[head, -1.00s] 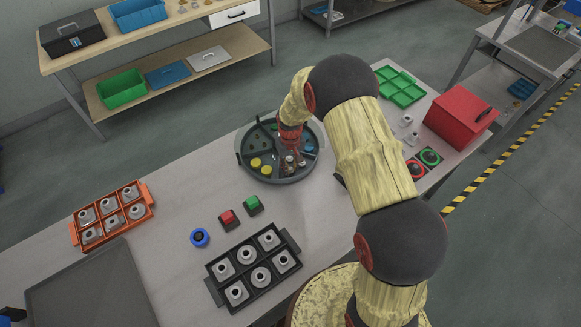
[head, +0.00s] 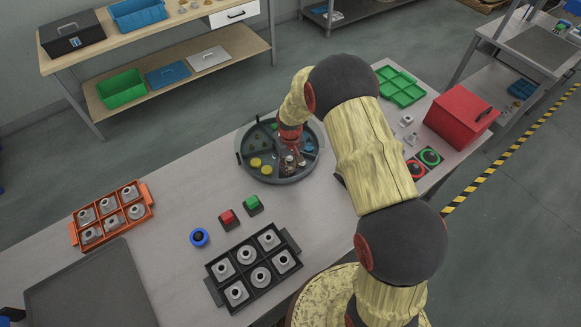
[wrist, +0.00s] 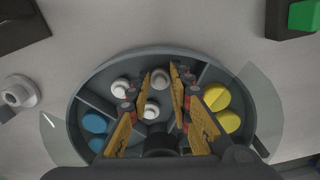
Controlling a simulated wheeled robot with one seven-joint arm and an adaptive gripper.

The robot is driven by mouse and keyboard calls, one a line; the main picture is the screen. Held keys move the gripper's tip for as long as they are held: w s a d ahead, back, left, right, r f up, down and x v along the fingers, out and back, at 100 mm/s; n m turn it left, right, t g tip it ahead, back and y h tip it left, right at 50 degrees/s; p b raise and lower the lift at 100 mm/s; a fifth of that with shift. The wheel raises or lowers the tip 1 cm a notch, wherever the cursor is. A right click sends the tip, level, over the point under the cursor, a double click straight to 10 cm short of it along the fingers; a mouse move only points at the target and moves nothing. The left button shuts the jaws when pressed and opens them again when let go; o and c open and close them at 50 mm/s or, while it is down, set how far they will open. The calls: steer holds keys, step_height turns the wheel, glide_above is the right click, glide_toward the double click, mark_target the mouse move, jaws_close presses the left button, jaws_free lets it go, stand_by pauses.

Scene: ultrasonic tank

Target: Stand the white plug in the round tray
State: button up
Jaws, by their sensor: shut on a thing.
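The round tray (head: 246,173) is dark grey with several compartments and stands mid-table. My gripper (wrist: 160,74) points down into it, its two orange-yellow fingers close together. A white plug (wrist: 159,79) shows between the fingertips, inside the tray's outline. Another white plug (wrist: 152,110) shows nearer the palm between the fingers, and a third (wrist: 121,86) is left of the left finger. The fingers hide part of the tray floor, and I cannot tell whether the held plug touches it. In the head view my gripper (head: 291,147) is over the tray's right part.
Yellow discs (wrist: 229,121) and blue discs (wrist: 95,123) lie in other compartments. Clear flaps (wrist: 258,85) stick out from the rim. Red (head: 227,217) and green (head: 252,204) buttons and a black tray (head: 240,272) stand in front. A red box (head: 458,116) is at right.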

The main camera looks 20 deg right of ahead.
mark_target(291, 169)
steer(key=o, duration=0.8)
step_height(291, 169, up, 12)
steer(key=shift+f, duration=0.1)
stand_by(0.3)
stand_by(0.4)
